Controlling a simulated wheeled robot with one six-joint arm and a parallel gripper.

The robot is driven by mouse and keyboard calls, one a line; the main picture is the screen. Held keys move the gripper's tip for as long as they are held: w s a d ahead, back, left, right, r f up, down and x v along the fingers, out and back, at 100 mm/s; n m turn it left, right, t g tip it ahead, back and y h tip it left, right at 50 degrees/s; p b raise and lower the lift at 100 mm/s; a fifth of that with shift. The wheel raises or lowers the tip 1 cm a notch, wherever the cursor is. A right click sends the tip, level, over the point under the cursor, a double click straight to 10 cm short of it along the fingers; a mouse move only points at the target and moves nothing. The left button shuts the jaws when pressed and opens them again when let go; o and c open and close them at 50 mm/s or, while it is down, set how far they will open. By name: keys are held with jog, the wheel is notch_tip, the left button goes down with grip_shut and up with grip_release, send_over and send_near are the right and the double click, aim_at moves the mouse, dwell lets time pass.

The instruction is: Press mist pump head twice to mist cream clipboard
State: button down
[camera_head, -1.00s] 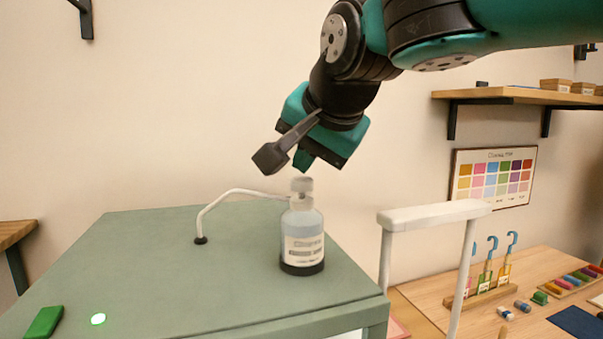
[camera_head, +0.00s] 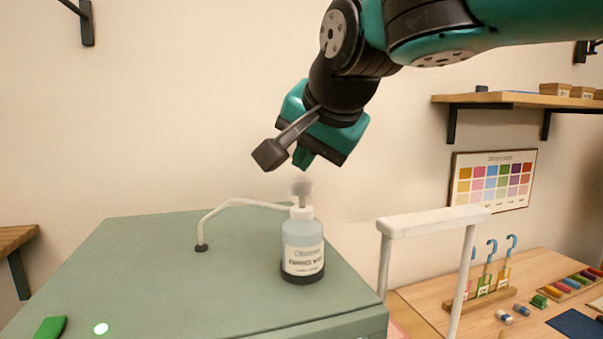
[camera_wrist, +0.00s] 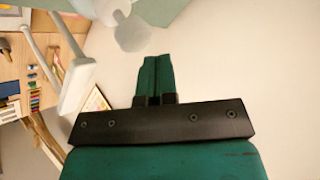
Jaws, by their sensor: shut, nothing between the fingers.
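The mist bottle (camera_head: 302,256) stands upright on the green cabinet top, with a pale label and dark base. Its grey pump head (camera_head: 302,188) looks blurred; a white tube (camera_head: 240,203) runs left from the bottle's neck to the cabinet top. My gripper (camera_head: 302,163) is shut and empty, pointing down just above the pump head with a small apparent gap. In the wrist view my shut fingers (camera_wrist: 155,76) are beside the pump head (camera_wrist: 132,33). I cannot make out a cream clipboard in either view.
A white frame (camera_head: 433,219) stands right of the bottle. A wooden table (camera_head: 430,296) with hooked vials is further right.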

aim_at(307, 181)
jog(key=shift+r, duration=0.3)
notch_tip(307, 181, up, 5)
jog(key=p, duration=0.4)
jog(key=shift+f, duration=0.1)
dwell(0.5)
jog(key=s+d+f+n+g+h, duration=0.3)
jog(key=d+f+g, duration=0.1)
jog(key=d+f, duration=1.75)
jog(key=s+d+f+n+g, duration=0.2)
jog(key=s+d+f, duration=0.4)
jog(key=s+f, duration=0.25)
jog(key=s+a+f+n+g+y+b, duration=0.1)
jog(key=s+a+n+y+b, duration=0.1)
jog(key=s+a+b, duration=0.3)
jog(key=s+a+n+g+y+b, duration=0.1)
jog(key=s+a+n+b, duration=0.3)
jog(key=a, duration=0.6)
jog(key=shift+s+f+n+g+y+b, duration=0.3)
jog(key=shift+s+f+n+y+b, duration=0.1)
jog(key=shift+s+b, duration=0.45)
